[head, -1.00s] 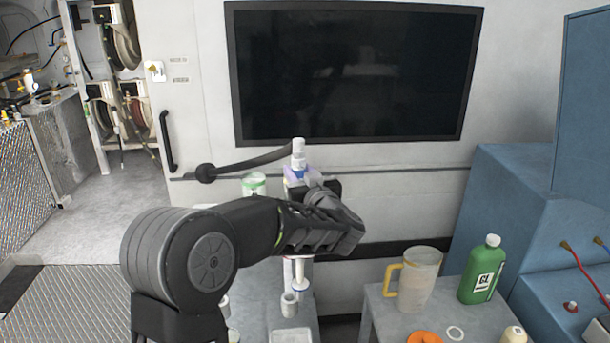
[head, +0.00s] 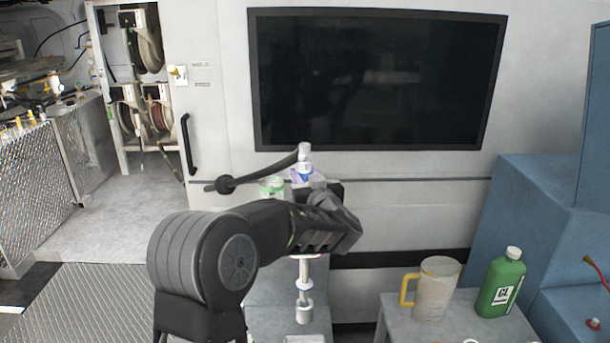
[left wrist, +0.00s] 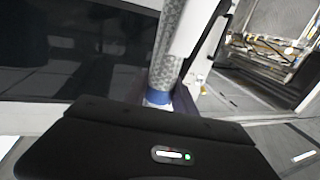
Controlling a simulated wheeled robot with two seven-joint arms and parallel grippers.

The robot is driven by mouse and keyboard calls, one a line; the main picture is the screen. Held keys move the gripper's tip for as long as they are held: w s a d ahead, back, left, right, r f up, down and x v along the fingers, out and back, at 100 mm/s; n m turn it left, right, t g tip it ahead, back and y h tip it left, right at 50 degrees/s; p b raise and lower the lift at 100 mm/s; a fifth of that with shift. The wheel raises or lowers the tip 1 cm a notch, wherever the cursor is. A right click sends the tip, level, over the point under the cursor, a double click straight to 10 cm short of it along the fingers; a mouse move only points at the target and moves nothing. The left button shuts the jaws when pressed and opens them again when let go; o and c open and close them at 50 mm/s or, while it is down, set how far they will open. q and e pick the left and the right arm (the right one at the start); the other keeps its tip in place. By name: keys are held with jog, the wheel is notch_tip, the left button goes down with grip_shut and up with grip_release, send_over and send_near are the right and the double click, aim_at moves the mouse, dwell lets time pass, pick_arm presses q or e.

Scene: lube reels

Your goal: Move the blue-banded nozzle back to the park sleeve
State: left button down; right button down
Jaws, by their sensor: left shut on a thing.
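My left gripper (head: 318,205) is shut on the blue-banded nozzle (head: 304,172), which stands about upright with its white top and blue band above the gripper. A dark hose runs from the nozzle's top to the left. A small grey cup (head: 304,313), seemingly the park sleeve, is directly under the stem's tip. I cannot tell whether the tip is inside it. In the left wrist view the blue band (left wrist: 158,97) shows beyond my gripper's dark body. My right gripper is out of view.
A frosted jug (head: 435,290) with a yellow handle and a green bottle (head: 500,285) stand on the grey table at right. A green-rimmed white container (head: 271,187) is behind my arm. A wall screen (head: 375,80) is at the back.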

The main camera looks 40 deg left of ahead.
pick_arm(q)
jog(key=shift+r, duration=0.1)
dwell(0.4)
dwell(0.4)
jog(key=shift+f+b, duration=0.6)
jog(key=shift+f, duration=0.6)
jog(key=shift+f+b, duration=0.8)
jog(key=shift+f, duration=0.4)
jog(key=shift+f+b, duration=1.05)
jog(key=shift+f, duration=0.65)
